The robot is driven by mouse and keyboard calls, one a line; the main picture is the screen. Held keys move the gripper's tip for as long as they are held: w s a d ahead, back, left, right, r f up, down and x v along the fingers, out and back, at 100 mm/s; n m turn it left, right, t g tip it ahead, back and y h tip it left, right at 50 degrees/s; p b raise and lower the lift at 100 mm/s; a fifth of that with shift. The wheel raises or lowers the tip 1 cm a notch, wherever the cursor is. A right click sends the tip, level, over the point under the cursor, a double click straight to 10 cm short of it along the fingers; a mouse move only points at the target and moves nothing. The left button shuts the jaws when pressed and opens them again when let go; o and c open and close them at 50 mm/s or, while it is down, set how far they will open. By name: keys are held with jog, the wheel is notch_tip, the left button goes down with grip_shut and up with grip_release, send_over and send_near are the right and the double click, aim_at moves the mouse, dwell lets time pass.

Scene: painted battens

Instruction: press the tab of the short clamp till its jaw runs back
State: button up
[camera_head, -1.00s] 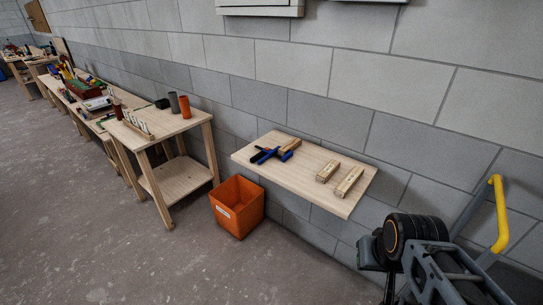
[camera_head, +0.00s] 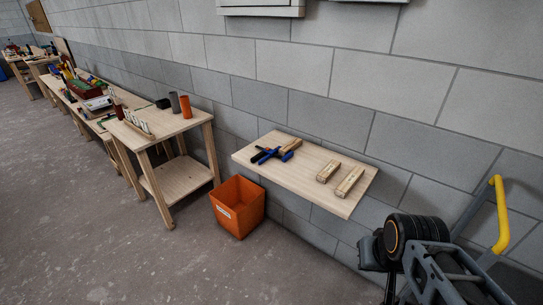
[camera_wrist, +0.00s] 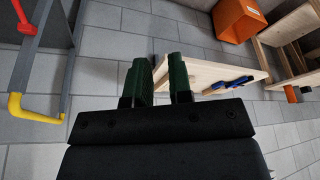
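A blue and black clamp (camera_head: 270,155) lies on the pale wall shelf (camera_head: 345,207), near its left end and against a wooden batten (camera_head: 290,146). Blue parts also show small on the shelf in the wrist view (camera_wrist: 240,80). I cannot make out the tab or the jaw, or whether there is more than one clamp. My gripper (camera_wrist: 158,62) is empty, with its two dark green fingers apart. It is well away from the clamp, and in the head view my arm stands to the right of the shelf.
Two short battens (camera_head: 328,171) (camera_head: 350,181) lie on the right half of the shelf. An orange bin (camera_head: 238,206) stands on the floor below its left end. A wooden bench (camera_head: 172,130) with tubes and tools stands further left. The block wall runs behind the shelf.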

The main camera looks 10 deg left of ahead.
grip_shut()
dwell(1.3)
